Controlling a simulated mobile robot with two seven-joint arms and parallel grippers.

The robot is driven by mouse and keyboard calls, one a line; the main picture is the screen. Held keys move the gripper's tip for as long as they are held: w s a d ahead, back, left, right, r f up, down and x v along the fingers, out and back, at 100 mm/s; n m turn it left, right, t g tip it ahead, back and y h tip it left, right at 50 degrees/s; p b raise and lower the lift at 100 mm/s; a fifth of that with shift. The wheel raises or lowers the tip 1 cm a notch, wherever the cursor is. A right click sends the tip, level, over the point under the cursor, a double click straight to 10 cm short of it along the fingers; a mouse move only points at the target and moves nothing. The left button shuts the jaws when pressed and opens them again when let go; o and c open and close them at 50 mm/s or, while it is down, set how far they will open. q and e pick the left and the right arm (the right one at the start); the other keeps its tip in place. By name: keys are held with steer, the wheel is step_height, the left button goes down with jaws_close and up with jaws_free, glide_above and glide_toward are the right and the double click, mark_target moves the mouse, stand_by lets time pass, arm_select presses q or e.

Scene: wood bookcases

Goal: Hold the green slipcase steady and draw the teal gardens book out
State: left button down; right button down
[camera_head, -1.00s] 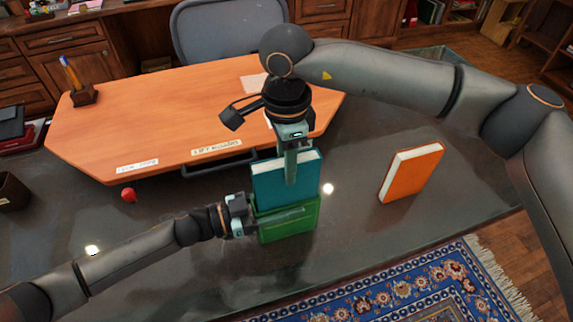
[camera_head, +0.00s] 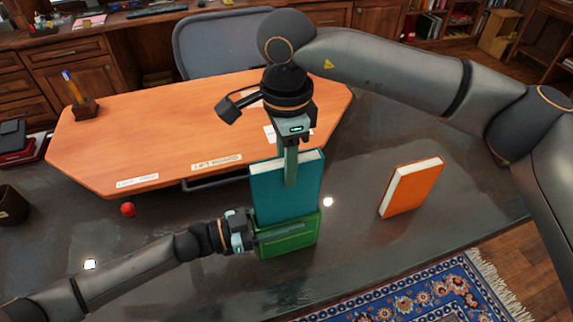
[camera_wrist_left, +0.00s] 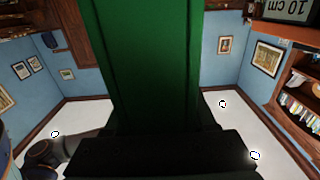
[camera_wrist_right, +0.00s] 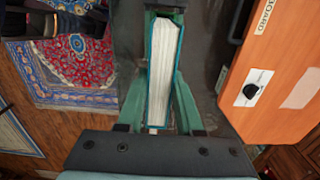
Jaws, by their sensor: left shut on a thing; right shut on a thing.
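The teal book (camera_head: 268,195) stands upright, its lower part inside the green slipcase (camera_head: 290,240) and much of its cover showing above it. My right gripper (camera_head: 291,170) comes from above and is shut on the book; in the right wrist view the fingers flank the teal book's pale page block (camera_wrist_right: 163,70). My left gripper (camera_head: 262,238) is shut on the slipcase from the left side, low on its body. The green slipcase (camera_wrist_left: 150,60) fills the middle of the left wrist view. The slipcase's bottom is hard to make out.
An orange book (camera_head: 410,188) stands on the dark desk to the right. An orange board (camera_head: 120,130) with labels lies behind. A small red ball (camera_head: 127,209) and a pen holder (camera_head: 84,106) are at the left. The desk between slipcase and orange book is clear.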

steer(key=shift+r, duration=1.85)
arm_select(q)
steer(key=shift+c, duration=0.7)
jaws_free()
